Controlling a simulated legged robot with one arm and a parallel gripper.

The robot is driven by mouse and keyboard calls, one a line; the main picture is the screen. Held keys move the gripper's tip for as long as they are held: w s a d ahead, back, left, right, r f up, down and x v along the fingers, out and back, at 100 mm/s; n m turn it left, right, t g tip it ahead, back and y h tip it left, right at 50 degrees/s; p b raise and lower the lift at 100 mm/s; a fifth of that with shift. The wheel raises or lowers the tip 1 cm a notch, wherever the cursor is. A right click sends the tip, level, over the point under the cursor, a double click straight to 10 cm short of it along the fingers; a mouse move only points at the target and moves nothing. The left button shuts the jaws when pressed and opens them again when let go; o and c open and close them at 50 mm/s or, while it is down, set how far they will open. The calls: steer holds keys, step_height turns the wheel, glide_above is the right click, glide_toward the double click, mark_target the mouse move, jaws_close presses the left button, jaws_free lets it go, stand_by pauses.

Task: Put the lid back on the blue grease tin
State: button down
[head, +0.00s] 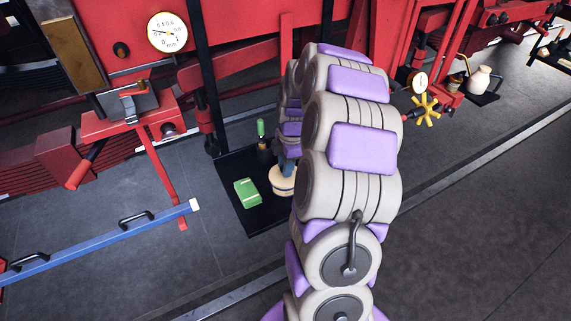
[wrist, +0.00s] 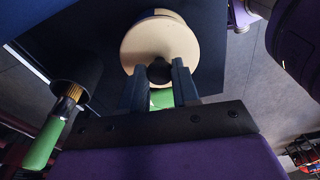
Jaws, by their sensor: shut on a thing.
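My gripper (wrist: 160,72) is shut on the black knob (wrist: 160,72) of a round cream lid (wrist: 142,43). In the head view the cream lid (head: 281,184) shows low over the black tray, beside my arm. A second pale edge shows just behind the lid in the wrist view; I cannot tell whether it belongs to a tin underneath. No blue tin can be made out; the lid and my arm hide what lies below and behind. I cannot tell whether the lid touches anything beneath it.
The black tray (head: 238,164) also holds a green block (head: 247,193) and a green-handled brush (head: 261,130), left of the lid. Red machinery (head: 235,70) stands behind. A blue bar (head: 100,239) with handles lies left. Grey floor is open at right.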

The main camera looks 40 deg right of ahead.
stand_by(0.4)
steer(key=c, duration=0.8)
jaws_free()
steer(key=shift+o, duration=0.5)
steer(key=o, duration=0.4)
steer(key=shift+r, duration=0.1)
steer(key=shift+r+p, duration=1.45)
steer(key=shift+r, duration=1.95)
steer(key=shift+c, duration=0.2)
